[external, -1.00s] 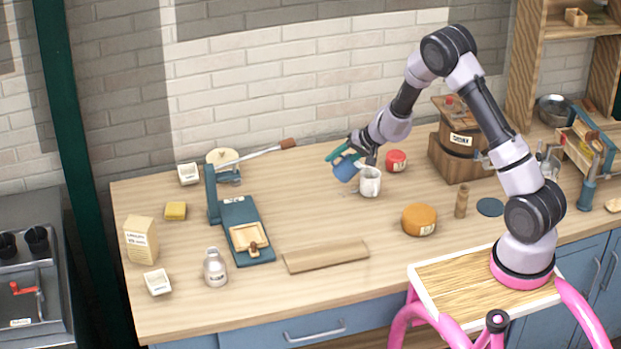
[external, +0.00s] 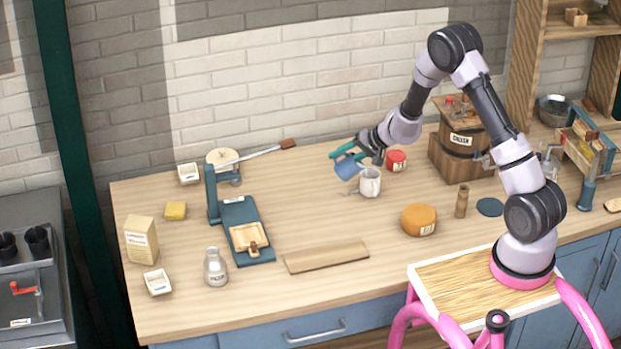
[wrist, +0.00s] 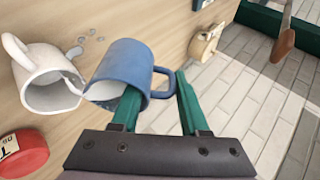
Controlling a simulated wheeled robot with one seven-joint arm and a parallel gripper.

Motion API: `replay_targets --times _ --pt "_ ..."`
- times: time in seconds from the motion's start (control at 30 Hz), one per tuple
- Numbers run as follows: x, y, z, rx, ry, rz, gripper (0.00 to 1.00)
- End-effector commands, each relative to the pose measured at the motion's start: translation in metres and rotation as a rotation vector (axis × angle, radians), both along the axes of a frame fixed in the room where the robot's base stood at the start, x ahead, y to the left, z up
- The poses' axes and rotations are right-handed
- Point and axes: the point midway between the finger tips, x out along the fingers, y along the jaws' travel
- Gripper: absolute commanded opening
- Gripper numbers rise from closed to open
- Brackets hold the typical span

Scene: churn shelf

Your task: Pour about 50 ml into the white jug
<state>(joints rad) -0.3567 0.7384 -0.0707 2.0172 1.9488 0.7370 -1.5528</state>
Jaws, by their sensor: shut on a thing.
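The blue mug (external: 346,168) is held up by my gripper (external: 362,149), beside and above the white jug (external: 371,185). In the wrist view my gripper (wrist: 158,92) has its green fingers around the handle side of the blue mug (wrist: 125,65). The mug is tipped, with its mouth towards the white jug (wrist: 48,85); pale liquid shows at its lip. The two rims look close together; whether they touch I cannot tell. The jug stands upright on the counter, and its fill level is not clear.
Several clear drops (wrist: 82,42) lie on the counter beside the jug. A red tin (external: 396,160) stands close behind the jug. A wooden churn (external: 458,150) and an orange round (external: 420,220) stand to the right.

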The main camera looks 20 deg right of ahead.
Motion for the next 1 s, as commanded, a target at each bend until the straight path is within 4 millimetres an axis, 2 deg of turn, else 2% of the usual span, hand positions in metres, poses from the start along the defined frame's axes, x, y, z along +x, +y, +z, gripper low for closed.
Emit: replay_targets --times 1.0 --pt "0.0020 -0.0094 0.0056 0.122 -0.021 0.000 0.00"
